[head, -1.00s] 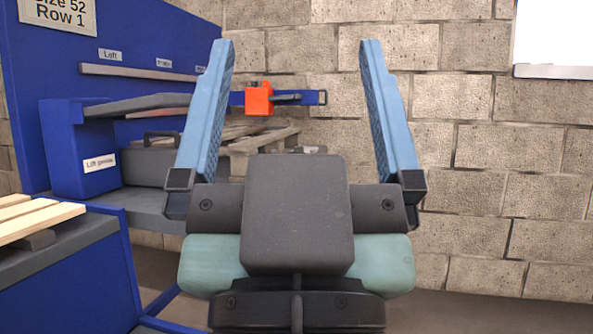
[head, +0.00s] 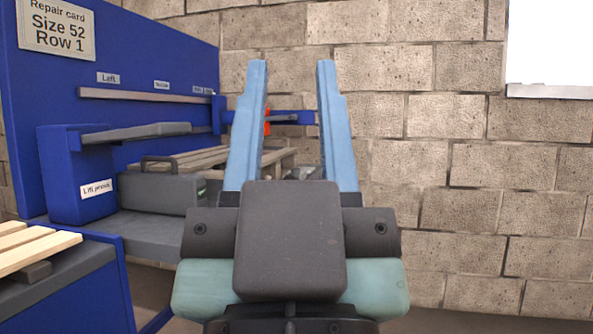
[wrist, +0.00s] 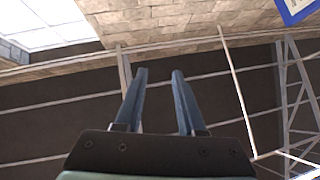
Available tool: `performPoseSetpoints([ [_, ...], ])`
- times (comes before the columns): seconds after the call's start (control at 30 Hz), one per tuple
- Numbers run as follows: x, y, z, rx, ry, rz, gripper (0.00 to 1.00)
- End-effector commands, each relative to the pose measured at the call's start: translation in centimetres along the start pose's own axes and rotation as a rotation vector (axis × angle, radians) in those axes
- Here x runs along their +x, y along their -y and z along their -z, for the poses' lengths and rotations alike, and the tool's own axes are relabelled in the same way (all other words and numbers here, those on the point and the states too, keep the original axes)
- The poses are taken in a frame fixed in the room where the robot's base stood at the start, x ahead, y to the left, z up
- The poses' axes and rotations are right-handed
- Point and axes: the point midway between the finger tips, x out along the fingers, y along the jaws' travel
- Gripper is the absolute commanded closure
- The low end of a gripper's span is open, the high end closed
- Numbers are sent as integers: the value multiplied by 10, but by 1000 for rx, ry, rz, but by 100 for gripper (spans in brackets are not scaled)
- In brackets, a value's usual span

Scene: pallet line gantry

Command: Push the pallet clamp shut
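An orange block (head: 267,121) on a blue bar (head: 306,117) with a dark handle-like part looks like the pallet clamp. It is beyond my gripper in the head view, mostly hidden behind the left finger. I cannot tell whether it is open or shut. My gripper (head: 291,66) points up and forward in front of it, with no contact visible. Its two blue fingers are apart with nothing held between them. In the wrist view my gripper (wrist: 160,71) also shows a gap between the fingers, and no clamp is in sight there.
A wooden pallet (head: 190,158) lies on the blue station behind a grey case (head: 158,193). A blue post with a grey arm (head: 135,133) stands at left. Wooden slats (head: 35,250) lie on a nearer bench. A block wall (head: 450,150) closes the back and right.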

Motion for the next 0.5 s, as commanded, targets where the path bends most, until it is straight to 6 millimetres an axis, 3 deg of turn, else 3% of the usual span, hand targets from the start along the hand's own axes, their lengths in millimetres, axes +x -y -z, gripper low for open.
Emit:
performPoseSetpoints([
  [0.03, 18, 0, 17, 0, 0, 0, 72],
  [0.2, 58, 0, 56, 0, -1, 0, 100],
  [0.5, 134, 0, 128, 0, -1, 1, 100],
])
